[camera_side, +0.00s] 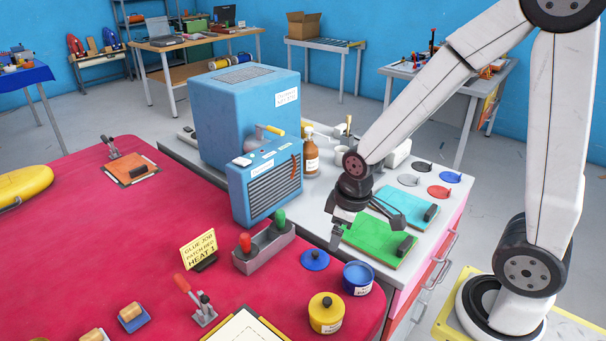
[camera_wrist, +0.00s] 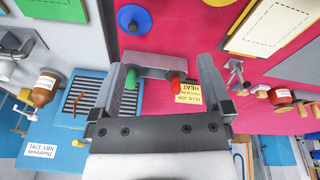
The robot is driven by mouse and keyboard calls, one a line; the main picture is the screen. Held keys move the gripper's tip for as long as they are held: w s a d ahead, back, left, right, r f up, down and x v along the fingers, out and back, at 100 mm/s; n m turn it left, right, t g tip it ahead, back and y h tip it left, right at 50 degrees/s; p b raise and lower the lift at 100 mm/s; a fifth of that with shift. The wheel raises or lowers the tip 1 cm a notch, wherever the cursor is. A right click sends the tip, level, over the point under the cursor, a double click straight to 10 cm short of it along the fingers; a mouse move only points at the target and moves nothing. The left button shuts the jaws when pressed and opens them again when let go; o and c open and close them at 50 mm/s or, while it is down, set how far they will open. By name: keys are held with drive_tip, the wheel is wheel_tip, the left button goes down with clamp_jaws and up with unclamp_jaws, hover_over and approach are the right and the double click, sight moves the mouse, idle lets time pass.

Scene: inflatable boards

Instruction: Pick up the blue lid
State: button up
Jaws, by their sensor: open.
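The blue lid (camera_side: 314,259), a flat disc with a dark knob, lies on the red mat beside the blue pot (camera_side: 358,279). In the wrist view the blue lid (camera_wrist: 134,19) is near the top, beyond the fingertips. My gripper (camera_side: 365,225) is open and empty, above the green board and to the right of the lid, apart from it. In the wrist view my gripper (camera_wrist: 158,57) has its two fingers spread wide, with the grey tool holder visible between and below them.
The grey holder (camera_side: 264,246) with red and green handles stands left of the lid. A yellow pot (camera_side: 326,314) is in front of it. The blue slatted heater (camera_side: 267,181) and a brown bottle (camera_side: 311,156) stand behind. The green board (camera_side: 379,241) lies on the grey bench.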

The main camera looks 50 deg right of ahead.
drive_tip(key=w+d+f+n+g, duration=0.1)
drive_tip(key=w+d+f+n, duration=0.1)
drive_tip(key=w+f+n, duration=0.3)
drive_tip(key=n+g, duration=0.1)
drive_tip(key=n, duration=0.7)
hover_over(315, 252)
drive_tip(key=f, duration=0.3)
drive_tip(key=shift+s+a+f, duration=0.1)
drive_tip(key=shift+s+f, duration=0.25)
drive_tip(key=shift+s, duration=0.05)
drive_tip(key=shift+w+d+f+n, duration=0.25)
drive_tip(key=shift+f+n, duration=0.2)
drive_tip(key=shift+n, duration=0.25)
drive_tip(key=shift+f, duration=1.3)
drive_tip(key=shift+f, duration=0.1)
drive_tip(key=shift+w+a+f, duration=0.1)
drive_tip(key=shift+f, duration=2.4)
